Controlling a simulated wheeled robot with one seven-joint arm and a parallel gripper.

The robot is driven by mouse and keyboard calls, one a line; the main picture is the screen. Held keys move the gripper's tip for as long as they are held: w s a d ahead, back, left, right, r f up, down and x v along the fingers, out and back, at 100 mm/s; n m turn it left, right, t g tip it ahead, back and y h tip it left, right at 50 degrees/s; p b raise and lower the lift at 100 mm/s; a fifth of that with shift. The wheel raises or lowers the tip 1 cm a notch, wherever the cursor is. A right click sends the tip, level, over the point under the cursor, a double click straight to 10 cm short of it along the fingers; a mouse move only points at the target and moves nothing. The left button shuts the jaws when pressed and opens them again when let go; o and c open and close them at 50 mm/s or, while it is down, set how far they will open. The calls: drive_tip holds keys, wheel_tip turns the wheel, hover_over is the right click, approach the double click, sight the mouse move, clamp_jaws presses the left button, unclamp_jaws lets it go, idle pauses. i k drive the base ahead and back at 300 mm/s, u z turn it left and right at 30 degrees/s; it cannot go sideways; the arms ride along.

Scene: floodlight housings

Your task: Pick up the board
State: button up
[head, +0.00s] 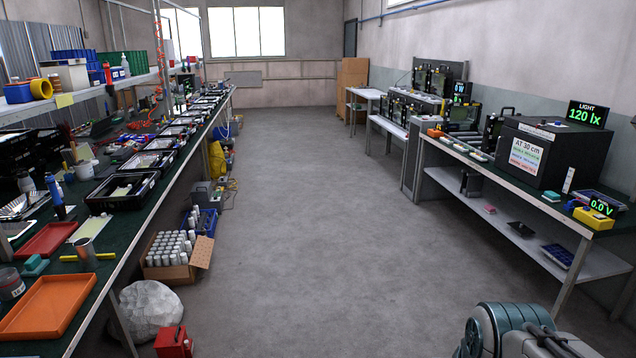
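I cannot pick out the board for certain from here. A row of black trays runs along the left workbench (148,215), and the nearest black tray (96,205) holds a pale flat piece (122,188) that may be a board. Other trays farther back also hold light flat pieces, too small to make out. Part of my arm shows at the bottom right, low over the floor. My gripper is not in view.
An orange tray (50,306) and a red tray (46,241) lie on the near left bench. A box of white cylinders (170,272), a white sack (150,309) and a red box (173,342) stand below. The right bench (455,152) carries a black test box (538,155). The middle aisle is clear.

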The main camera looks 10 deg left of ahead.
sight(121, 192)
drive_tip(key=u, duration=0.2)
drive_tip(key=i, duration=1.6)
drive_tip(key=u, duration=1.4)
drive_tip(key=i, duration=1.45)
drive_tip(key=z, duration=0.25)
drive_tip(key=i, duration=2.65)
drive_tip(key=u, duration=0.15)
